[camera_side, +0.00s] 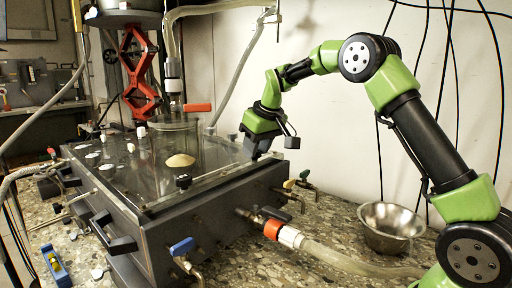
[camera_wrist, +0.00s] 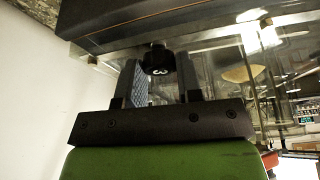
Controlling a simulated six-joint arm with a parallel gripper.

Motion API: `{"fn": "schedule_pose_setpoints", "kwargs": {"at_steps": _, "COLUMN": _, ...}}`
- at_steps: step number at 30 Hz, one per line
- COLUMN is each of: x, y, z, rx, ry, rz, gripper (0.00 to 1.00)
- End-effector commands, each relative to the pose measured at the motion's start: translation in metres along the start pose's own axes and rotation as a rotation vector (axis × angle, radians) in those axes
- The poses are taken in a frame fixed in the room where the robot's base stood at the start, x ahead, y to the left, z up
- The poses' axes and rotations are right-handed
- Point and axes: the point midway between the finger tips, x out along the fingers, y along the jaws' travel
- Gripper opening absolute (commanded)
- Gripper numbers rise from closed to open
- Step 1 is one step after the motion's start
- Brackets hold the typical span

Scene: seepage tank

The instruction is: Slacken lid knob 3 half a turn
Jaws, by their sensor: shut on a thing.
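Lid knob 3 (camera_wrist: 158,60) is a black round knob with a pale "3" on its face. In the wrist view it sits between the two fingers of my gripper (camera_wrist: 157,72), near their tips. My gripper is shut on it, one finger on each side. In the side view my gripper (camera_side: 257,154) points down at the far right part of the tank lid's edge, and the knob is hidden there. The tank (camera_side: 190,222) is a dark box with a clear lid (camera_side: 140,178). Another black knob (camera_side: 183,181) stands on the lid's near edge.
A pale mound (camera_side: 180,160) shows through the lid. A red screw jack (camera_side: 140,75) stands behind, with an orange-handled valve (camera_side: 197,107) and hoses. Blue-handled (camera_side: 182,246) and orange-fitted (camera_side: 272,229) outlets project in front. A metal bowl (camera_side: 390,226) stands right.

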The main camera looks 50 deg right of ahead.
Motion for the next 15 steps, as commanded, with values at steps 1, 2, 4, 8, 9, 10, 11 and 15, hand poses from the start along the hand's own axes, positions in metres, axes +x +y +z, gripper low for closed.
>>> {"fn": "schedule_pose_setpoints", "kwargs": {"at_steps": 1, "x": -0.0007, "y": 0.0009, "z": -0.0003, "rx": -0.030, "ry": 0.002, "rz": -0.015, "gripper": 0.09}}
{"fn": "schedule_pose_setpoints", "kwargs": {"at_steps": 2, "x": -0.0007, "y": 0.0011, "z": -0.0004, "rx": -0.052, "ry": 0.002, "rz": -0.023, "gripper": 0.09}}
{"fn": "schedule_pose_setpoints", "kwargs": {"at_steps": 4, "x": -0.0008, "y": 0.0011, "z": -0.0005, "rx": -0.101, "ry": 0.002, "rz": -0.045, "gripper": 0.09}}
{"fn": "schedule_pose_setpoints", "kwargs": {"at_steps": 8, "x": -0.0005, "y": 0.0017, "z": -0.0004, "rx": -0.184, "ry": 0.001, "rz": -0.079, "gripper": 0.09}}
{"fn": "schedule_pose_setpoints", "kwargs": {"at_steps": 9, "x": -0.0005, "y": 0.0020, "z": -0.0006, "rx": -0.207, "ry": 0.002, "rz": -0.088, "gripper": 0.09}}
{"fn": "schedule_pose_setpoints", "kwargs": {"at_steps": 10, "x": -0.0005, "y": 0.0020, "z": -0.0007, "rx": -0.223, "ry": 0.002, "rz": -0.094, "gripper": 0.09}}
{"fn": "schedule_pose_setpoints", "kwargs": {"at_steps": 11, "x": -0.0005, "y": 0.0019, "z": -0.0006, "rx": -0.238, "ry": 0.001, "rz": -0.101, "gripper": 0.09}}
{"fn": "schedule_pose_setpoints", "kwargs": {"at_steps": 15, "x": -0.0007, "y": 0.0020, "z": -0.0007, "rx": -0.297, "ry": 0.001, "rz": -0.124, "gripper": 0.09}}
